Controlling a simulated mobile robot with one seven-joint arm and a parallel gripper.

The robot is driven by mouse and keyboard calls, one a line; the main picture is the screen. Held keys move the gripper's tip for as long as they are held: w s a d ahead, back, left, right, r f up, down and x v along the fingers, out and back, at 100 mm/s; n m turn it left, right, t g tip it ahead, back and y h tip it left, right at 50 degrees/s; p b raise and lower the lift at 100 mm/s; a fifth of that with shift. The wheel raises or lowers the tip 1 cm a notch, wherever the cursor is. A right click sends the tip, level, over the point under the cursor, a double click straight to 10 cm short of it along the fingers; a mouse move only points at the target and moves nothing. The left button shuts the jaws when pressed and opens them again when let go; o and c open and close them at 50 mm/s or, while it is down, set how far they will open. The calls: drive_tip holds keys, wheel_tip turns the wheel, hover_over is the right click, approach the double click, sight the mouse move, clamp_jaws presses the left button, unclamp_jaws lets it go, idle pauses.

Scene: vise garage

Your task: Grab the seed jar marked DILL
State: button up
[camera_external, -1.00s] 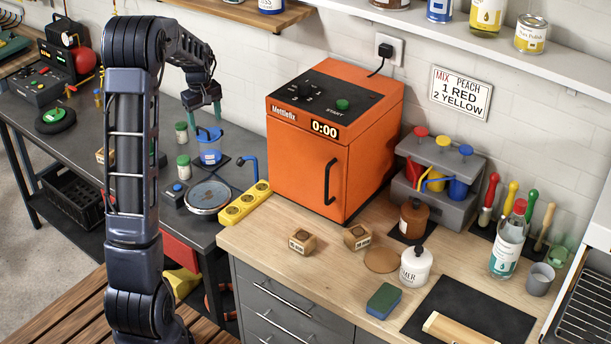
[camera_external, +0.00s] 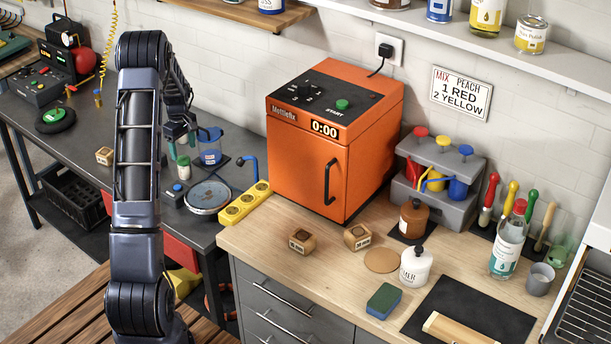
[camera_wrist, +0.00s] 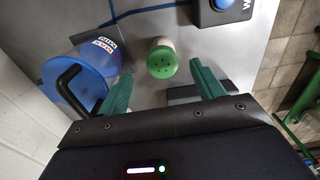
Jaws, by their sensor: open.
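A green-lidded jar (camera_wrist: 161,62) stands on the grey bench between the two green fingers of my gripper (camera_wrist: 161,74) in the wrist view, seen from above. Its label is hidden, so I cannot tell if it reads DILL. The fingers are spread, with a gap on each side of the lid. In the external view my gripper (camera_external: 182,144) hangs low over the bench, above a white jar with a green lid (camera_external: 183,168). Writing on this jar is too small to read. My arm and gripper cover part of the jar area.
A blue jug (camera_external: 209,148) stands close by on the wall side; its handle reaches near one finger in the wrist view. A blue-topped box (camera_external: 178,188) and a round metal plate (camera_external: 208,196) are in front. A small wooden block (camera_external: 105,156) lies left.

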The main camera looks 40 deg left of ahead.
sight(184, 158)
drive_tip(key=shift+s+a+f, duration=0.1)
drive_tip(key=shift+s+f, duration=0.05)
drive_tip(key=shift+f, duration=3.45)
drive_tip(key=c, duration=1.1)
